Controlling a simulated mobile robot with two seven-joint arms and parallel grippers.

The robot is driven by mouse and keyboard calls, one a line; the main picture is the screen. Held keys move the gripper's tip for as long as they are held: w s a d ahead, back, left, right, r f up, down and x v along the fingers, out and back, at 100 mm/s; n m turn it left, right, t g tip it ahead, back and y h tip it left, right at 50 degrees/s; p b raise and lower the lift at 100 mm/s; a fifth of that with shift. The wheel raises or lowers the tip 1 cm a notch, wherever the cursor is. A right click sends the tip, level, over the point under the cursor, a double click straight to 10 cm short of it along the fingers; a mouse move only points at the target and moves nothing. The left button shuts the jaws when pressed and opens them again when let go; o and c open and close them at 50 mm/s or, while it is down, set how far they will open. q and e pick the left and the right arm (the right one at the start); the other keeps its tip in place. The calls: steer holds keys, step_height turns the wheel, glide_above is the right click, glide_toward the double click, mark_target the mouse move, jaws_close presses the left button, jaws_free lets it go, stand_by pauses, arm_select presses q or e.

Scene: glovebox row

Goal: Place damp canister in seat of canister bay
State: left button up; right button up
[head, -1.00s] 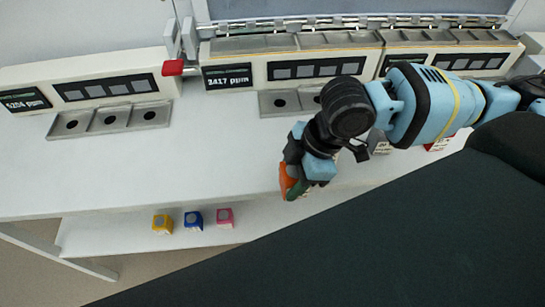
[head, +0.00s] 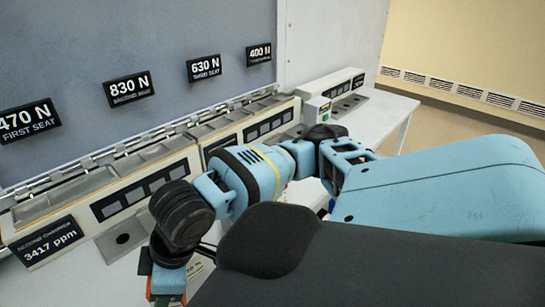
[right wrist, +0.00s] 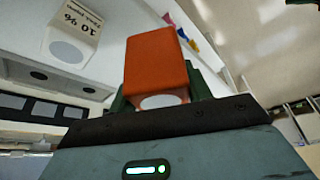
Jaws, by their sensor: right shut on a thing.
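My right gripper (right wrist: 160,92) is shut on an orange block (right wrist: 157,58) with a pale round spot on its lower end. In the head view, part of the orange block (head: 169,277) shows at the bottom, below my right wrist; the fingers are mostly hidden. A pale canister marked "10 %" (right wrist: 76,30) stands apart from the gripper in the right wrist view. I cannot tell which item is the damp canister. My left gripper is not in view.
Signs on the back wall read "470 N" first seat (head: 28,119), "830 N" (head: 129,89), "630 N" (head: 204,67) and "400 N" (head: 259,54). A unit with a green-and-yellow box (head: 317,110) stands farther along the bench. Bare bench (head: 390,112) shows at the far right end.

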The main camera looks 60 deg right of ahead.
steer(key=w+d+r+m+t+h, duration=0.1)
steer(key=w+d+r+m+h, duration=0.1)
steer(key=m, duration=0.6)
step_height(320, 180, up, 2)
steer(key=w+h, duration=0.1)
steer(key=w, duration=0.1)
steer(key=shift+w+r, duration=0.15)
steer(key=shift+w, duration=0.25)
